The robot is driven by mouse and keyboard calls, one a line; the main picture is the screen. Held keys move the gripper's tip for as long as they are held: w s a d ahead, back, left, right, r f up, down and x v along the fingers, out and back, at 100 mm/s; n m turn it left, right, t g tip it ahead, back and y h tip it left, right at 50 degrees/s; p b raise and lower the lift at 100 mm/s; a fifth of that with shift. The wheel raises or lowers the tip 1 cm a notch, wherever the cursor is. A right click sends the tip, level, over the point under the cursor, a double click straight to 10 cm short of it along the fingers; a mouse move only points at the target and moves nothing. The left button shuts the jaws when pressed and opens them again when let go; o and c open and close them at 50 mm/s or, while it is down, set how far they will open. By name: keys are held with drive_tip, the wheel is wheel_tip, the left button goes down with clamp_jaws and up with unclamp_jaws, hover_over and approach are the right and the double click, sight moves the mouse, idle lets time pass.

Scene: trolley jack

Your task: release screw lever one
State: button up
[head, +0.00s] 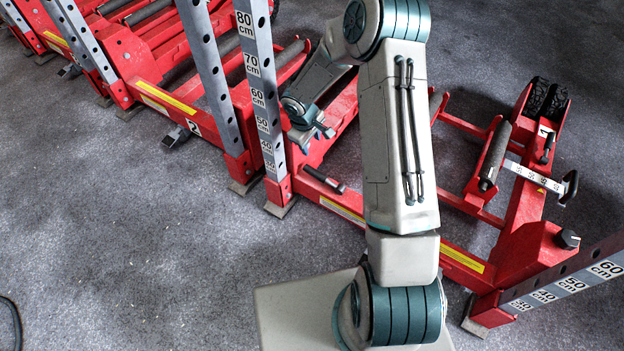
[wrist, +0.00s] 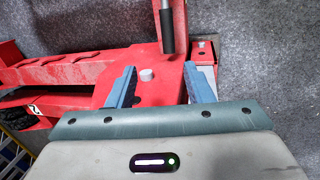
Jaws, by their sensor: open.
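My gripper (head: 316,137) is open and empty, low over the red frame left of my upright arm link. In the wrist view its two blue-grey fingers (wrist: 162,86) stand apart above a red plate, with a round grey bolt head (wrist: 147,74) showing between them. A black-handled lever (wrist: 168,32) lies just beyond the fingertips, not between them. In the head view a short black-handled lever (head: 324,180) is on the red frame below my gripper. A black knob (head: 568,240) is on the jack marked 1 at the right. I cannot tell which is screw lever one.
Perforated upright scale bars (head: 258,90) stand close left of my gripper. A scale bar with a black handle (head: 540,180) juts out at the right.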

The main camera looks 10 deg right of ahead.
drive_tip(key=b, duration=0.1)
approach(313, 170)
drive_tip(key=b+x, duration=0.5)
drive_tip(key=x, duration=0.4)
drive_tip(key=shift+f, duration=0.4)
clamp_jaws()
